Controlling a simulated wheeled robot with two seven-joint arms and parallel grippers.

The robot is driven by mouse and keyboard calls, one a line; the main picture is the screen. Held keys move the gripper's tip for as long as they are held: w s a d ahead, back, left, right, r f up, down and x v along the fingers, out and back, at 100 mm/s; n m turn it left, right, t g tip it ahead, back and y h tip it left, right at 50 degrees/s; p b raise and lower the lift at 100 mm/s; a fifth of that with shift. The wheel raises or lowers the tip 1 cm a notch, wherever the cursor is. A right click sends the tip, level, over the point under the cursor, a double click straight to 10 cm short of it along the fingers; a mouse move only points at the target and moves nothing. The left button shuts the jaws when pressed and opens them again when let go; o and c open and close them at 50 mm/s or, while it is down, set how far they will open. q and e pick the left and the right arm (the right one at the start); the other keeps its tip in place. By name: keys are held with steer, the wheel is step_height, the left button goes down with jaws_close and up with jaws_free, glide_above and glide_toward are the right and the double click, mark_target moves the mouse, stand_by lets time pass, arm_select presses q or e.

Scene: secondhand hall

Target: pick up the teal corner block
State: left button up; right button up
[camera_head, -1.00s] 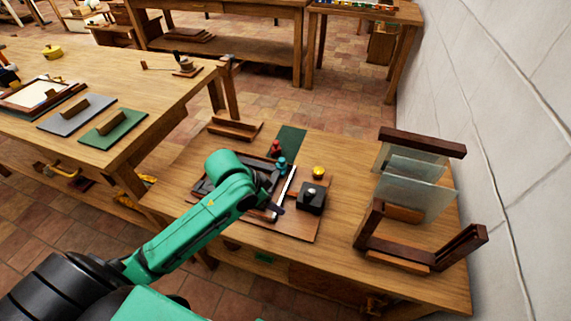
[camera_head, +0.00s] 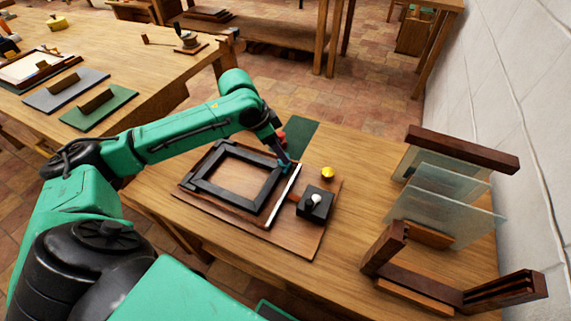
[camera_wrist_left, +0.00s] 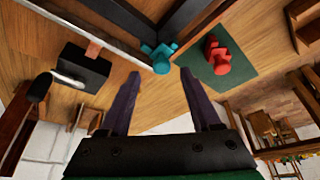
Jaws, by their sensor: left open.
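The teal corner block (camera_wrist_left: 159,57) sits at a corner of the black frame (camera_head: 200,190), beside the end of a white strip. In the head view the block (camera_head: 285,167) shows just below my left gripper (camera_head: 282,156), partly hidden by it. In the left wrist view my left gripper (camera_wrist_left: 159,73) is open. Its two dark fingertips point at the block, one to each side in the picture, with nothing between them. Whether they touch it, I cannot tell. My right gripper is not in view.
A red block (camera_wrist_left: 217,56) stands close by on a green mat (camera_wrist_left: 236,72). A black box (camera_head: 315,204) with a white knob and a yellow piece (camera_head: 327,172) are to the right. A rack with glass panes (camera_head: 440,205) stands farther right, by the wall.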

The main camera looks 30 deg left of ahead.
mark_target(282, 164)
arm_select(q)
steer(key=x, duration=0.4)
steer(key=shift+w+f, duration=0.15)
steer(key=shift+f, duration=0.05)
jaws_close()
steer(key=shift+r, duration=0.15)
